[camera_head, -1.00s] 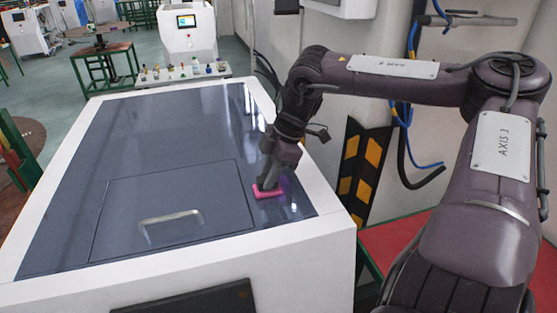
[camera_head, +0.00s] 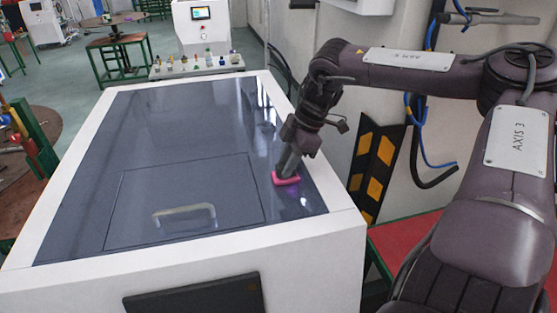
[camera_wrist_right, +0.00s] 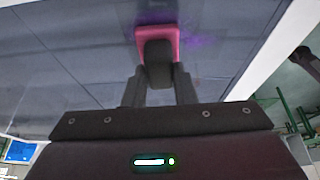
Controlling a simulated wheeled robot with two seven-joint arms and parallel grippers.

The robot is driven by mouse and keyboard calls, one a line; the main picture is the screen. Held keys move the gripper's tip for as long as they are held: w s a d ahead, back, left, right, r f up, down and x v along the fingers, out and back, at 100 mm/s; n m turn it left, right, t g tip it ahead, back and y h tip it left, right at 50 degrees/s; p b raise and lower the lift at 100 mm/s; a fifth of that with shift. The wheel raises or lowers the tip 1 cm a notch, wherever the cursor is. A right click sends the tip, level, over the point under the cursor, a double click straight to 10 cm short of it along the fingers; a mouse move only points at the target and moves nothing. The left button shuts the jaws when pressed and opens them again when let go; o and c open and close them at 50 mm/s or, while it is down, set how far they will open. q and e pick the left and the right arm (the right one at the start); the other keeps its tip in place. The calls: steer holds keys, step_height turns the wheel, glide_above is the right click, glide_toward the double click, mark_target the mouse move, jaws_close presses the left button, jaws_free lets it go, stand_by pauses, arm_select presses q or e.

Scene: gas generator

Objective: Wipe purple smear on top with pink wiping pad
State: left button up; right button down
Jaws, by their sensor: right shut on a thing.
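The pink wiping pad (camera_head: 286,179) is on the dark glossy top (camera_head: 150,125) of the white cabinet, near its right edge. My right gripper (camera_head: 290,165) is shut on the pad's dark handle. In the right wrist view the pad (camera_wrist_right: 157,40) lies past the fingers (camera_wrist_right: 158,85), with the dark handle (camera_wrist_right: 156,62) between them. A faint purple smear (camera_head: 292,196) shows beside and below the pad in the head view. In the wrist view the purple smear (camera_wrist_right: 200,45) spreads to the right of the pad. Part of it may be hidden under the pad. My left gripper is not in view.
A hatch with a metal handle (camera_head: 184,214) is set in the top, left of the pad. A white rim (camera_head: 340,205) borders the top. A panel with several small items (camera_head: 195,66) stands behind.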

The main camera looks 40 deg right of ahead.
steer(key=shift+s+d, duration=0.15)
steer(key=shift+d, duration=0.2)
steer(key=shift+s+d+r+p, duration=0.1)
steer(key=shift+s+d+p, duration=0.25)
steer(key=shift+d+p, duration=0.25)
steer(key=shift+s+d+p, duration=0.4)
steer(key=shift+d+p, duration=0.1)
steer(key=shift+d, duration=0.15)
steer(key=shift+s+d, duration=0.1)
steer(key=shift+d, duration=0.05)
steer(key=shift+f, duration=0.3)
